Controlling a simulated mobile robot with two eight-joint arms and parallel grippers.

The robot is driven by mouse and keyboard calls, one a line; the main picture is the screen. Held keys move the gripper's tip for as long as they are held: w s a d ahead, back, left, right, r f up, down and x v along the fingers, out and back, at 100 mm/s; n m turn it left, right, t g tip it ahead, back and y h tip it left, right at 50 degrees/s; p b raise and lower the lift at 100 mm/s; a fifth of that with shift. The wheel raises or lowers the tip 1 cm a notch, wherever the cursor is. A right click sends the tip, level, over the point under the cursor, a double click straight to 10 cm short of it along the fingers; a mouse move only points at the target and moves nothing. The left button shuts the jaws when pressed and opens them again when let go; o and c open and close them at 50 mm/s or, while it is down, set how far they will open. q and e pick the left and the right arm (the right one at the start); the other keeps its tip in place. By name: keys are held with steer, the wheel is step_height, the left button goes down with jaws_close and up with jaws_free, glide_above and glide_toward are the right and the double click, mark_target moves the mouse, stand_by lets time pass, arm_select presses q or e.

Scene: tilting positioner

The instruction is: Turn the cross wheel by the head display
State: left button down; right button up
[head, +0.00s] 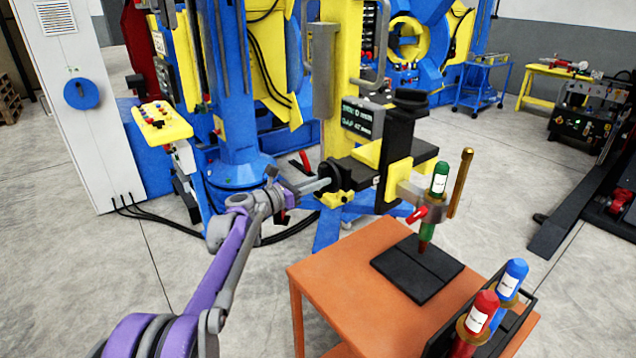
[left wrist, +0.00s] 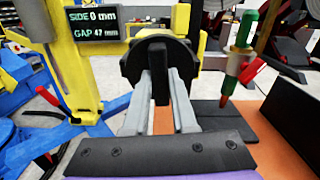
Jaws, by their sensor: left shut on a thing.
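The cross wheel (head: 338,174) is a black disc with a raised bar, on the side of the yellow and black head. In the left wrist view the wheel (left wrist: 132,66) faces me, its bar upright. My left gripper (head: 325,184) reaches it from the left. In the left wrist view its two grey fingers (left wrist: 162,82) stand on either side of the bar and are shut on it. The head display (head: 362,119) is above the wheel. In the left wrist view the display (left wrist: 93,24) reads SIDE 0 mm and GAP 47 mm. My right gripper is not in view.
A green torch (head: 438,190) hangs nose down from the head over a black plate (head: 417,268) on an orange table (head: 335,280). Red (head: 480,315) and blue (head: 511,280) torches stand in a rack at the table's right. A yellow control panel (head: 162,122) is at the left.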

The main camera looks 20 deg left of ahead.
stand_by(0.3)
arm_select(q)
steer(key=c, duration=0.7)
jaws_free()
steer(key=b+v, duration=0.1)
steer(key=v, duration=1)
steer(key=shift+d, duration=0.1)
